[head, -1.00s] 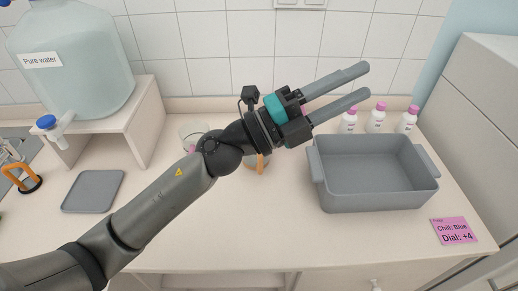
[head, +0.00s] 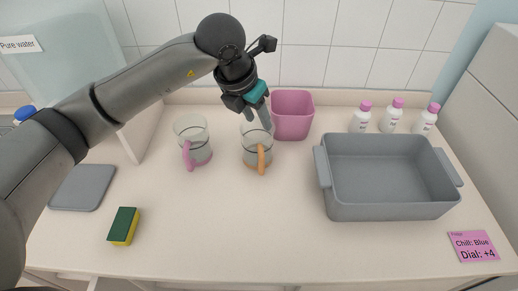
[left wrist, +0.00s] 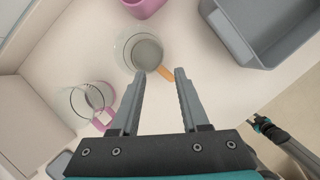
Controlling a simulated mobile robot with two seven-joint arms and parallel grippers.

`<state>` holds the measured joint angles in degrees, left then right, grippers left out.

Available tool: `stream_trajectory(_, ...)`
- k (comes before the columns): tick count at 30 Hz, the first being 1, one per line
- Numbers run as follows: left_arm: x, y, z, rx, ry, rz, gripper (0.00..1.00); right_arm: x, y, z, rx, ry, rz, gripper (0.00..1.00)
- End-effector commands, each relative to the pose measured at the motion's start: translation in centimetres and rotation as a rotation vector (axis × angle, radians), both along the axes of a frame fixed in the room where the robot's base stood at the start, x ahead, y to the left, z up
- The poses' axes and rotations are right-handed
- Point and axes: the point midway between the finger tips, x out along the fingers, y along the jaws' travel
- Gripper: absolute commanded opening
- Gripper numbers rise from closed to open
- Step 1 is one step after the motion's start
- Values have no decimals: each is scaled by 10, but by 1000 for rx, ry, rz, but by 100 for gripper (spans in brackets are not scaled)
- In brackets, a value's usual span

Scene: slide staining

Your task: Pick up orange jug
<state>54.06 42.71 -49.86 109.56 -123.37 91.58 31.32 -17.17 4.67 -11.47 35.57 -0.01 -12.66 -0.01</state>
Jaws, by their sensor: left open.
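A similar glass jug with a pink handle (head: 194,143) stands to the left. A pink container (head: 293,115) is right behind the orange jug. A grey basin (head: 388,207) and several pink-capped bottles (head: 361,117) are at the right. A sponge (head: 124,226) lies front left.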

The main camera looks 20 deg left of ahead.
Motion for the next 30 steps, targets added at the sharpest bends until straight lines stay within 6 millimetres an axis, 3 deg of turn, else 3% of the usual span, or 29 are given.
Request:
stream_trajectory(9, 22, -10, -63, -3, 5, -3, 45, -2, 0, 0, -1, 3, 0, 50)
stream_trajectory(19, 32, -13, -86, -4, 4, -3, 45, -2, 0, 0, 0, 2, -1, 50)
stream_trajectory(30, 48, -18, -124, -5, 2, -5, 45, -2, 0, 1, 1, 2, -1, 50)
